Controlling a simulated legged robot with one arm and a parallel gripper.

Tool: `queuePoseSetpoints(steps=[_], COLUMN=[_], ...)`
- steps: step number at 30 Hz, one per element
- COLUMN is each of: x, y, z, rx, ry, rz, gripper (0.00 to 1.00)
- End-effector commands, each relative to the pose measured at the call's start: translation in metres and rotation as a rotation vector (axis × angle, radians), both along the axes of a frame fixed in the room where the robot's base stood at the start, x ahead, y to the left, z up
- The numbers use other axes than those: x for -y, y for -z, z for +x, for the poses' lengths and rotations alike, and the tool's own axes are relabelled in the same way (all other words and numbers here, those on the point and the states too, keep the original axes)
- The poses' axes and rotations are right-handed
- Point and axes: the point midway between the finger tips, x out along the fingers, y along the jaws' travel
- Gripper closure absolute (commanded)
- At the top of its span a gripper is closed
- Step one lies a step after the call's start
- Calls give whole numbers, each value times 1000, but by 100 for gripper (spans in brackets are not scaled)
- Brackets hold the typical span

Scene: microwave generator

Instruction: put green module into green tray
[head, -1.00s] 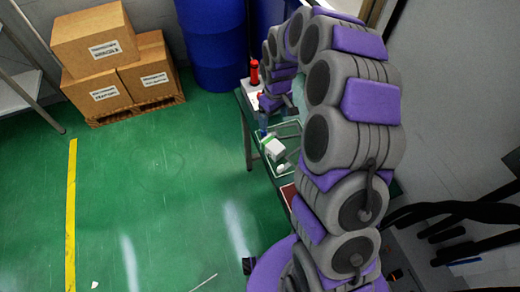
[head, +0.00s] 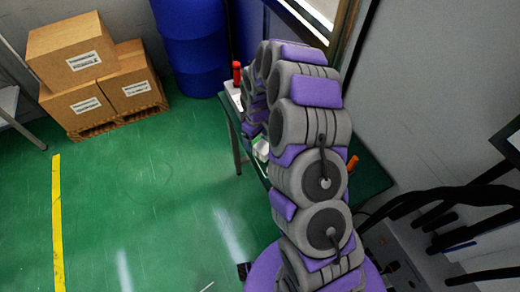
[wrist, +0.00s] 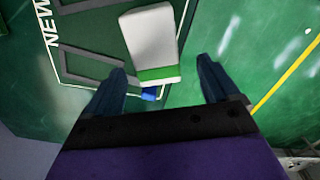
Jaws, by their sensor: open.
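A white block with a green band, which looks like the green module (wrist: 152,40), lies below my gripper in the wrist view. Its white top also shows in the head view (head: 262,148), partly hidden by my arm. My gripper (wrist: 160,66) is open. Its two dark blue fingers stand apart, with the module's green end between and just beyond their tips. I cannot tell whether they touch it. Grey outlined frames (wrist: 92,62) lie on the green surface left of the module. I cannot tell which of them, if any, is the green tray.
The green table (head: 372,182) stands against the wall, mostly hidden by my arm. A red object (head: 237,72) stands at its far end and an orange one (head: 352,162) at its right. Cardboard boxes (head: 85,75) and a blue barrel (head: 187,45) stand behind. The floor at left is clear.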

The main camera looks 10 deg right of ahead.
Motion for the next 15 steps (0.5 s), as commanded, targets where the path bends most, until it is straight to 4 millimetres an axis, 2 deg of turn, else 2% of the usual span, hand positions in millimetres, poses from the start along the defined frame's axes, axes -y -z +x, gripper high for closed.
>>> queuePoseSetpoints(steps=[5, 12, 15], x=[-1, 0, 0], y=[10, 45, 53], z=[2, 7, 7], rx=[2, 0, 1], ry=[0, 0, 0], rz=[1, 0, 0], gripper=[12, 12, 12])
